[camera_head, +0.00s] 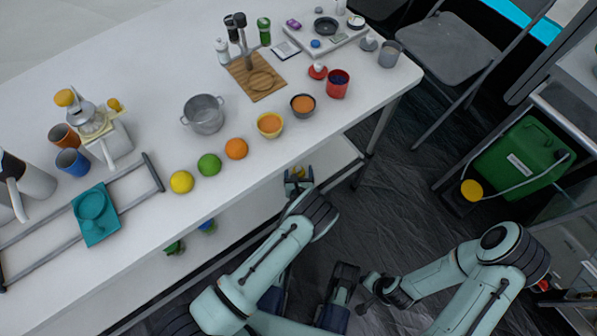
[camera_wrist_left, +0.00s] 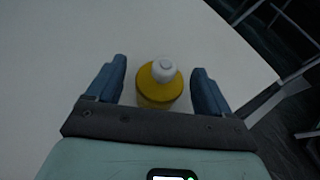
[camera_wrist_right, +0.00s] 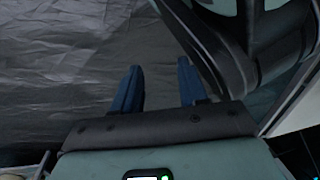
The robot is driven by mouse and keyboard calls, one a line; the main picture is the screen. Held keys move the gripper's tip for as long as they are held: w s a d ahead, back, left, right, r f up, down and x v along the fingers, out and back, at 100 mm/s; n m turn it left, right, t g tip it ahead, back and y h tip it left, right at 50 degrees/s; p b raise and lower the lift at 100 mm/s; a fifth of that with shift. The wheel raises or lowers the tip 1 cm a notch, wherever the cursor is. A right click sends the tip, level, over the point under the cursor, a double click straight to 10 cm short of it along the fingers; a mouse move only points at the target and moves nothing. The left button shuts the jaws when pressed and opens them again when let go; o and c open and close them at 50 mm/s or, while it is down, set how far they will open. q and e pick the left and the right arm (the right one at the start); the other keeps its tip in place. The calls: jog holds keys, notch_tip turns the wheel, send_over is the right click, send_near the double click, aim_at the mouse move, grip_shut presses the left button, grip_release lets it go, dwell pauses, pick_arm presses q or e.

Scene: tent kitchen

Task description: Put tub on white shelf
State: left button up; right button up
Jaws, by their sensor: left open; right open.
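A yellow tub (camera_wrist_left: 160,88) with a white cap shows in the left wrist view, standing on a white surface between my open left fingers. I cannot tell whether they touch it. In the head view, my left gripper (camera_head: 298,180) reaches over the white shelf (camera_head: 322,158) below the tabletop, and a bit of yellow shows at its fingers. The tabletop and gripper hide most of the tub there. My right gripper (camera_wrist_right: 158,75) is open and empty, with dark floor beyond it in the right wrist view.
The white table (camera_head: 140,60) above the shelf holds a metal pot (camera_head: 204,114), fruit, bowls, a teal pan (camera_head: 94,215) and a cutting board (camera_head: 262,86). Its front edge lies close above my left gripper. A folding chair (camera_head: 445,45) and a green jerrycan (camera_head: 520,160) stand right.

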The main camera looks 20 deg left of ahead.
pick_arm(q)
jog(key=shift+s+r, duration=0.1)
jog(key=shift+r, duration=0.15)
jog(key=p+v, duration=0.3)
jog(key=v, duration=0.3)
jog(key=shift+s+d+r, duration=0.2)
jog(key=shift+s+r, duration=0.05)
jog(key=shift+s, duration=0.05)
jog(key=p+v, duration=0.1)
jog(key=v, duration=0.4)
jog(key=shift+f, duration=0.15)
pick_arm(e)
jog(key=w+a+r+t, duration=0.1)
jog(key=w+a+r, duration=0.1)
jog(key=r, duration=0.5)
jog(key=shift+w+n+t, duration=0.3)
jog(key=shift+w, duration=0.55)
pick_arm(q)
jog(key=shift+s, duration=0.1)
pick_arm(e)
jog(key=shift+s, duration=0.1)
